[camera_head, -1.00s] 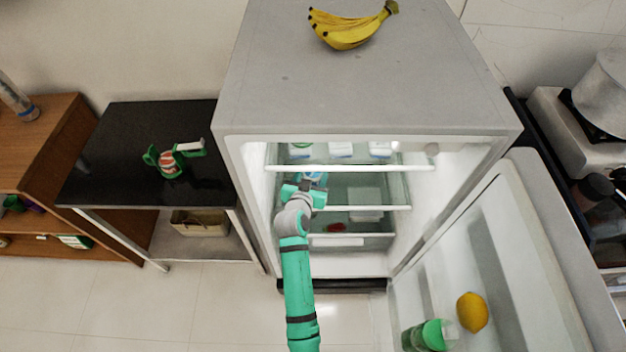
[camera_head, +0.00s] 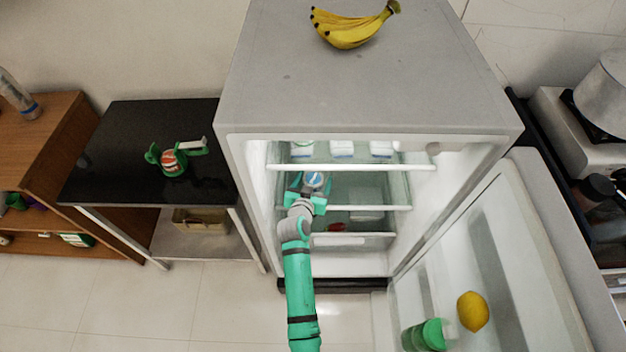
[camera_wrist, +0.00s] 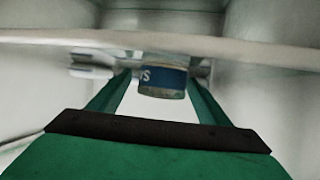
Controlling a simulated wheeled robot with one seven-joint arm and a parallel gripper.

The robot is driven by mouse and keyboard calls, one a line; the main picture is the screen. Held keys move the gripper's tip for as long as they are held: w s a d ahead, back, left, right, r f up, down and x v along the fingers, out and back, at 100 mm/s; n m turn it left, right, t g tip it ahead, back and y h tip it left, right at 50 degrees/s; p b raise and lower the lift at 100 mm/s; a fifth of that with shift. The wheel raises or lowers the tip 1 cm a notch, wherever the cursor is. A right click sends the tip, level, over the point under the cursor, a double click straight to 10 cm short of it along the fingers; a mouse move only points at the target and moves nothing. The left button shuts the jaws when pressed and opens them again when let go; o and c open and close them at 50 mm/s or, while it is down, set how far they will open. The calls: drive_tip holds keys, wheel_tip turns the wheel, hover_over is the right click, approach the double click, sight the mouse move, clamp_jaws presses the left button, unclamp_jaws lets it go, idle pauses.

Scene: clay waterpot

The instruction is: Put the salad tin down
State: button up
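The salad tin (camera_head: 314,179) is inside the open fridge at the left, with a pale blue and white top. In the wrist view the tin (camera_wrist: 162,82) shows a blue band with part of a letter, beyond the fingers. My gripper (camera_head: 309,192) reaches into the fridge. In the wrist view my gripper (camera_wrist: 162,82) has its two green fingers apart, with small gaps on both sides of the tin. The tin looks upright. Its base is partly hidden, and I cannot tell exactly what it rests on.
Fridge shelves (camera_head: 350,168) have white front bars close to my gripper. White-and-blue packs stand on the upper shelf. The fridge door (camera_head: 500,270) is open at the right, holding a lemon (camera_head: 472,311) and a green bottle (camera_head: 425,335). Bananas (camera_head: 350,28) lie on top.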

drive_tip(key=shift+r, duration=0.1)
drive_tip(key=v, duration=1.2)
drive_tip(key=s+d+f+n+y, duration=0.1)
drive_tip(key=s+f+n+y, duration=0.2)
drive_tip(key=s, duration=1.7)
drive_tip(key=s+r+t, duration=0.1)
drive_tip(key=s+r, duration=0.5)
drive_tip(key=s, duration=0.2)
drive_tip(key=s+d+r+t, duration=0.1)
drive_tip(key=s+r, duration=0.4)
drive_tip(key=s, duration=0.4)
drive_tip(key=shift+r, duration=0.4)
